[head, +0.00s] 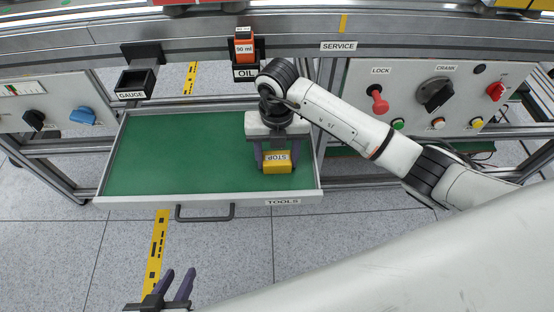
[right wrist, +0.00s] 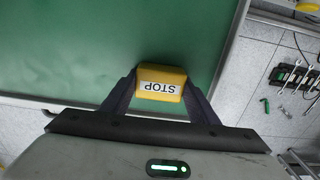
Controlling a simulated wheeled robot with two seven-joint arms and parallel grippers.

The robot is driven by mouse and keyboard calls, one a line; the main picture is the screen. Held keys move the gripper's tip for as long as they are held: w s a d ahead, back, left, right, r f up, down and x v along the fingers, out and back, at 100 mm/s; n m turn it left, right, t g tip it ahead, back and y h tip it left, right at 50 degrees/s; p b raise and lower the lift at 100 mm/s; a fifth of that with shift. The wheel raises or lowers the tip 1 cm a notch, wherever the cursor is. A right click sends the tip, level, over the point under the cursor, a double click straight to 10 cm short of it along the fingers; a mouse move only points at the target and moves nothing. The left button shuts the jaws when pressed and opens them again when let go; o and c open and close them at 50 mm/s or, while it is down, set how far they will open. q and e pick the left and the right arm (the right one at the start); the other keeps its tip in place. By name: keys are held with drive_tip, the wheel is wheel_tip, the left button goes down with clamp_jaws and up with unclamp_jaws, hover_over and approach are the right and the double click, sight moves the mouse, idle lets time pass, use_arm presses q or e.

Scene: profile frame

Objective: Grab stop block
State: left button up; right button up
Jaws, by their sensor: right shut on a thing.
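The yellow stop block (head: 277,168) with its white STOP label is at the right end of the open green-lined TOOLS drawer (head: 170,155). My right gripper (head: 277,160) reaches down over it, its two fingers on either side of the block. In the right wrist view the stop block (right wrist: 161,84) sits between the fingertips, and the gripper (right wrist: 160,95) is shut on it. I cannot tell whether the block touches the drawer floor. My left gripper (head: 170,288) is at the bottom edge of the head view, over the floor, its fingers apart and empty.
The rest of the drawer is bare. Its handle (head: 205,216) sticks out in front. An orange 90 ml bottle (head: 244,44) stands in the OIL holder behind. The GAUGE holder (head: 135,82) looks empty. Panels with knobs (head: 434,94) flank the drawer.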

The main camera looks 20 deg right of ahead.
sight(277, 157)
wheel_tip(277, 157, up, 10)
drive_tip(key=shift+r+p, duration=0.1)
drive_tip(key=shift+p, duration=0.6)
